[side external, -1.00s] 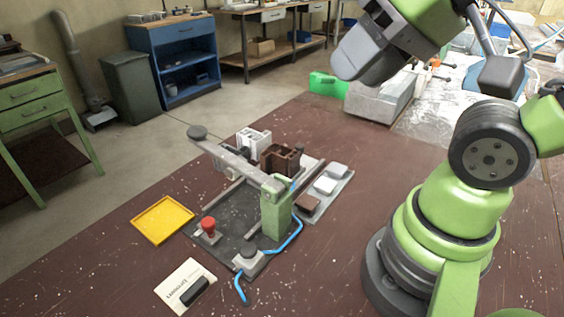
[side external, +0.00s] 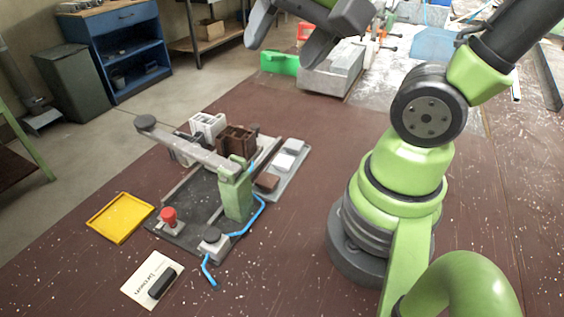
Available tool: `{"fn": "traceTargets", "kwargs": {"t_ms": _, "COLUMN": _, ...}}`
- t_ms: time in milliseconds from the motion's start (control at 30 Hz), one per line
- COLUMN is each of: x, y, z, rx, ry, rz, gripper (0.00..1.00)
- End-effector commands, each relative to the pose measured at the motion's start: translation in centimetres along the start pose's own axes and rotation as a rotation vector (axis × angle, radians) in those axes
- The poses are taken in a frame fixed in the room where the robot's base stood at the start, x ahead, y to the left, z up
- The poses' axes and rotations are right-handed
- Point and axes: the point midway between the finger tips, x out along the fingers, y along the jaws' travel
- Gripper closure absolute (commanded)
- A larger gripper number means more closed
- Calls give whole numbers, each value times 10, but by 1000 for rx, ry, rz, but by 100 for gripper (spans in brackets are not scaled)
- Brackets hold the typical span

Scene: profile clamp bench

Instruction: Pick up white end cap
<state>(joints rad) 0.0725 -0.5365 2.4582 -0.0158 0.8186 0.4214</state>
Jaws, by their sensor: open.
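Two white end caps, a farther one (side external: 294,145) and a nearer one (side external: 283,161), lie on a light grey tray (side external: 292,171) right of the clamp fixture. A brown end cap (side external: 267,182) lies at the tray's near end. My gripper (side external: 287,44) is at the top of the side view, high above and beyond the tray. Its two dark fingers are spread apart with nothing between them. It is partly cut off by the frame's top edge. It touches none of the caps.
The clamp fixture has a long grey arm (side external: 185,145) on a green post (side external: 237,196), beside the tray. White (side external: 208,124) and brown (side external: 238,138) profiles stand behind it. A yellow tray (side external: 120,217), red button (side external: 169,217) and blue cable (side external: 250,224) are nearby.

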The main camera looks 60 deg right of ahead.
Motion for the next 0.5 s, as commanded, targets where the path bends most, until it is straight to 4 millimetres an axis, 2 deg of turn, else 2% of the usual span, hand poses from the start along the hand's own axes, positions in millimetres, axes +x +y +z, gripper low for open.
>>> {"fn": "traceTargets", "kwargs": {"t_ms": 100, "x": 30, "y": 10, "z": -23, "rx": 400, "ry": -7, "rz": 121, "gripper": 29}}
{"fn": "traceTargets", "kwargs": {"t_ms": 300, "x": 83, "y": 39, "z": -54, "rx": 1090, "ry": 59, "rz": 300, "gripper": 29}}
{"fn": "traceTargets", "kwargs": {"t_ms": 500, "x": 135, "y": 83, "z": -67, "rx": 1728, "ry": 197, "rz": 459, "gripper": 29}}
